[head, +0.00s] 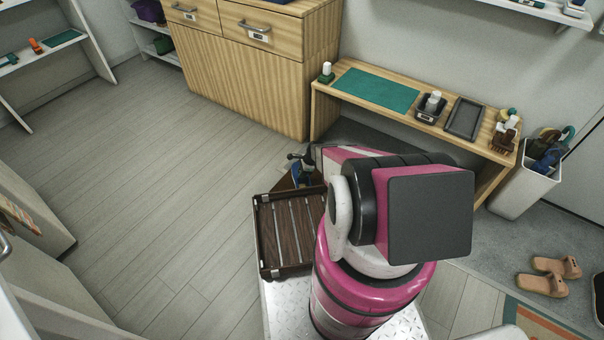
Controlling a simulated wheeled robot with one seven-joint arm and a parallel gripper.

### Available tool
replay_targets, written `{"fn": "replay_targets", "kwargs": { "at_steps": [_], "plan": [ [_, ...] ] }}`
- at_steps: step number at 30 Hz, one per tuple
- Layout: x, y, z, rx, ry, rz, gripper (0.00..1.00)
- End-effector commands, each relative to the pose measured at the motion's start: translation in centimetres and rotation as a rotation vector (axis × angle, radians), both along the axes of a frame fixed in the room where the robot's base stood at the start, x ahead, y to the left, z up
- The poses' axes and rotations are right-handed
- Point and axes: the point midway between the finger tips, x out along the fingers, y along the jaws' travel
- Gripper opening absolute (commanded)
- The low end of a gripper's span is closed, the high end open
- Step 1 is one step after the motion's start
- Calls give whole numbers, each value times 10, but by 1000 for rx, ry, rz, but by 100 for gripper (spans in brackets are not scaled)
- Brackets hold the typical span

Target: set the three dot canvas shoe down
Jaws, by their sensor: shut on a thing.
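My gripper (303,160) is at the far end of my arm, low over the far end of the dark slatted tray (262,238), and partly hidden by the arm. It is shut on a small blue thing, which I take to be the canvas shoe (303,174). Its three dots cannot be made out at this size. Whether the shoe touches anything below it cannot be told.
The slatted tray rests on my metal base and shows no load on its visible slats. A wooden bench (330,92) with a green mat (376,89) stands beyond the arm. Tan sandals (548,275) lie at right. The plank floor at left is clear.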

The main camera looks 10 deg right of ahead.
Motion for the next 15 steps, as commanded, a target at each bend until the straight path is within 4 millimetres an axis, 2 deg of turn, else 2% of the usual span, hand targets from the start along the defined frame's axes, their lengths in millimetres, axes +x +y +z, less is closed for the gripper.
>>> {"fn": "replay_targets", "kwargs": {
  "at_steps": [6, 7, 9, 15],
  "plan": [
    [0, 0, -3, 0, 0, 0, 0],
    [0, 0, -3, 0, 0, 0, 28],
    [0, 0, -2, 0, 0, 0, 47],
    [0, 0, -2, 0, 0, 0, 47]
  ]
}}
